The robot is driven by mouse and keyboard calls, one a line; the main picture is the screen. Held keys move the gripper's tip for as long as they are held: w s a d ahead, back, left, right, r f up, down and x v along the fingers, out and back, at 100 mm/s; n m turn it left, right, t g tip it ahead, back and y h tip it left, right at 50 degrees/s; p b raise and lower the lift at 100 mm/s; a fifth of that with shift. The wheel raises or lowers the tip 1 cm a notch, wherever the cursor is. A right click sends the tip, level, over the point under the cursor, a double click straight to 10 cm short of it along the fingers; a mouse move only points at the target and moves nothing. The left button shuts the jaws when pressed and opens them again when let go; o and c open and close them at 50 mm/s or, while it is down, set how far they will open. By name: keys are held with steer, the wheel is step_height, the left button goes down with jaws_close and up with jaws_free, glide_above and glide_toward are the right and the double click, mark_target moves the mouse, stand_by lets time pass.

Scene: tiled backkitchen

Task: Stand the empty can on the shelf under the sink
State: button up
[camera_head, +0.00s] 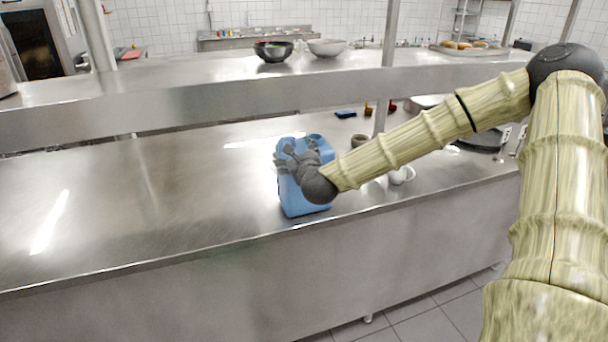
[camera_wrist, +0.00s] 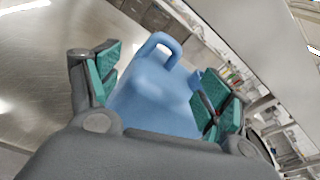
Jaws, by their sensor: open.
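A blue jerrycan-shaped can (camera_head: 298,200) stands upright on the steel counter, near its front edge. My gripper (camera_head: 289,158) is in front of it and hides part of its upper body. In the wrist view the blue can (camera_wrist: 160,95), with its loop handle at the top, lies between and beyond the green-padded fingers of my gripper (camera_wrist: 160,95). The fingers are apart, one on each side of it; I cannot tell whether either touches it. No sink and no shelf under a sink can be made out for certain.
The steel counter (camera_head: 130,200) is clear to the left. A raised steel shelf (camera_head: 180,88) runs behind, with a dark bowl (camera_head: 273,52) and a lighter bowl (camera_head: 327,48). A white cup (camera_head: 401,175) and a small pot (camera_head: 359,140) stand right of the can.

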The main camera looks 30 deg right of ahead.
steer(key=shift+p+x, duration=0.55)
steer(key=shift+x, duration=0.55)
steer(key=shift+p+x, duration=1.1)
steer(key=shift+x, duration=1.05)
steer(key=shift+a, duration=0.1)
steer(key=shift+c, duration=0.2)
jaws_close()
